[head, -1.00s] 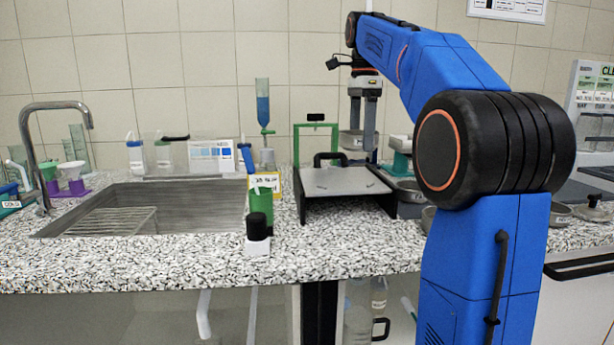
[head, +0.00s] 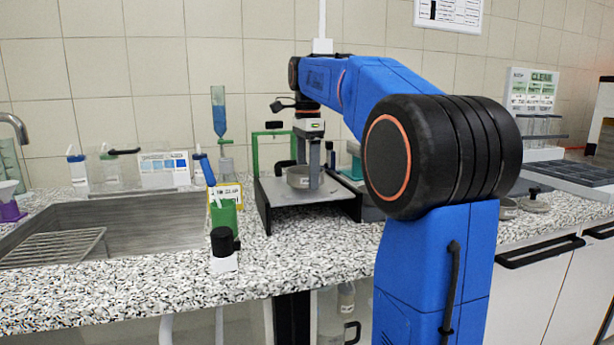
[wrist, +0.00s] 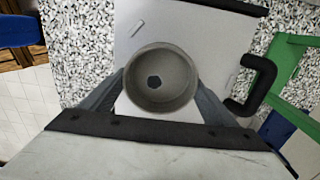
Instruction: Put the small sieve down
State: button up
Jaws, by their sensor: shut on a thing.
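The small sieve (head: 302,176) is a round grey metal cup in the head view. In the wrist view the sieve (wrist: 160,80) shows from above, with a dark spot in its bottom. My gripper (head: 308,178) is shut on it, one finger on either side of its wall. In the wrist view my gripper (wrist: 160,95) spans the sieve. The sieve is over the light grey plate of a black-sided stand (head: 283,195). Whether it touches the plate I cannot tell.
A black handle (wrist: 257,87) stands at the plate's edge, close to my gripper. A green frame (head: 257,152) is behind the stand.

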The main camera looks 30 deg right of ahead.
jog(key=shift+f, duration=0.45)
jog(key=o, duration=1.2)
jog(key=shift+f, duration=0.15)
jog(key=shift+c, duration=0.2)
notch_tip(320, 180, up, 12)
